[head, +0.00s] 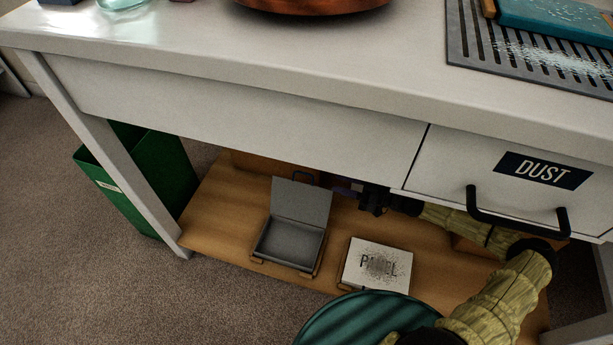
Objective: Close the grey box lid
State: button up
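The grey box (287,246) stands on the wooden lower shelf under the bench. Its lid (302,203) is open, raised upright and leaning a little back from the rear edge. The box looks empty inside. My gripper (368,202) is under the bench, to the right of the raised lid and apart from it. It is small and dark against the shadow, and its fingers are not clear. My arm reaches in from the lower right.
A white box marked PANEL (377,266), with dark specks on top, lies right of the grey box. The DUST drawer (466,174) and bench top (240,75) overhang the wooden shelf (212,226). A green bin (150,180) stands left. A round dark green object (350,318) is in front.

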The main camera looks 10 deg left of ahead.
aim_at(307, 174)
jog(key=a+b, duration=0.1)
jog(key=a, duration=0.2)
jog(key=w+a+b, duration=0.1)
jog(key=a, duration=0.2)
jog(key=a+b, duration=0.1)
jog(key=a, duration=0.3)
jog(key=shift+w+f+b, duration=0.15)
jog(key=shift+w+b, duration=0.15)
jog(key=shift+w+a, duration=0.1)
jog(key=shift+a, duration=0.55)
grip_shut()
